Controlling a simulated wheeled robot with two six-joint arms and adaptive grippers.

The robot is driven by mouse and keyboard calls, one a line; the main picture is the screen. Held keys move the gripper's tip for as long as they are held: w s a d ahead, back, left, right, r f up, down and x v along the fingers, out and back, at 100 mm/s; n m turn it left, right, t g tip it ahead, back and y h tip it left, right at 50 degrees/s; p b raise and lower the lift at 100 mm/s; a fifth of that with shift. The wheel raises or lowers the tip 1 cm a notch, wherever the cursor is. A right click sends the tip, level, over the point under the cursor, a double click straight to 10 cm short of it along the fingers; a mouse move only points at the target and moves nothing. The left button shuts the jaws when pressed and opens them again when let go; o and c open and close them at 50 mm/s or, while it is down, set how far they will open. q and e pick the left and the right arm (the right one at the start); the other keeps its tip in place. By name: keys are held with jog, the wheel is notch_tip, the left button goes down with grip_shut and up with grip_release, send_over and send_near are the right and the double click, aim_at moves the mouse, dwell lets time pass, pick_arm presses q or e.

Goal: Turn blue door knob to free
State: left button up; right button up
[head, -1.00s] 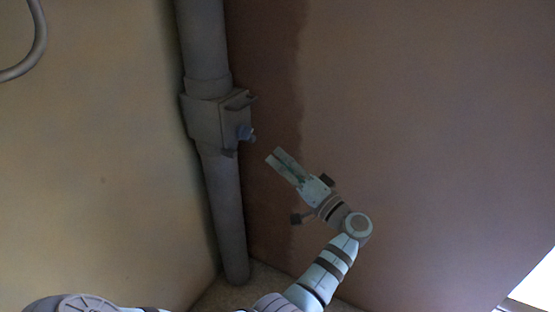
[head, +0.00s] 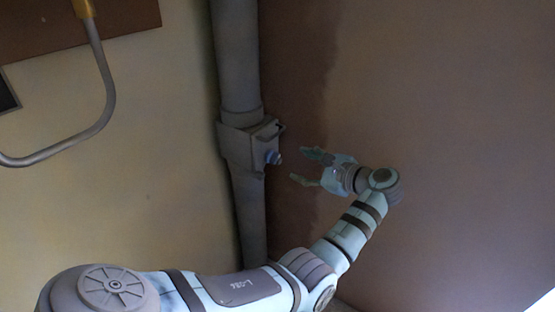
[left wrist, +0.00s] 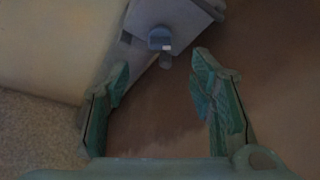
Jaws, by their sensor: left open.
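The blue door knob (head: 273,157) sticks out from the grey box (head: 246,142) on the vertical pipe in the head view. It also shows at the top middle of the left wrist view (left wrist: 160,40), beyond the fingertips and roughly between them. My left gripper (head: 303,166) is open and empty, a short way to the right of the knob and apart from it. Its two green fingers are spread wide in the left wrist view (left wrist: 163,72). My right gripper is not in view.
A thick grey pipe (head: 236,60) runs down the corner between a yellowish wall (head: 150,200) and a brown wall (head: 440,100). A bent metal tube (head: 108,95) hangs at the upper left. The space between my fingers and the knob looks clear.

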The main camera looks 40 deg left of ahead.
aim_at(276, 158)
pick_arm(q)
jog(key=b+x, duration=0.3)
jog(key=x, duration=0.7)
jog(key=shift+a+f, duration=0.2)
jog(key=shift+a, duration=0.4)
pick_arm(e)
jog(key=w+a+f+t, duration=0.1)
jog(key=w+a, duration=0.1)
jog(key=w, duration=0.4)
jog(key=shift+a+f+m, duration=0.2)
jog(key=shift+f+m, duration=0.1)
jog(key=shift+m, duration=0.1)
pick_arm(q)
jog(key=shift+c, duration=0.4)
jog(key=c, duration=1)
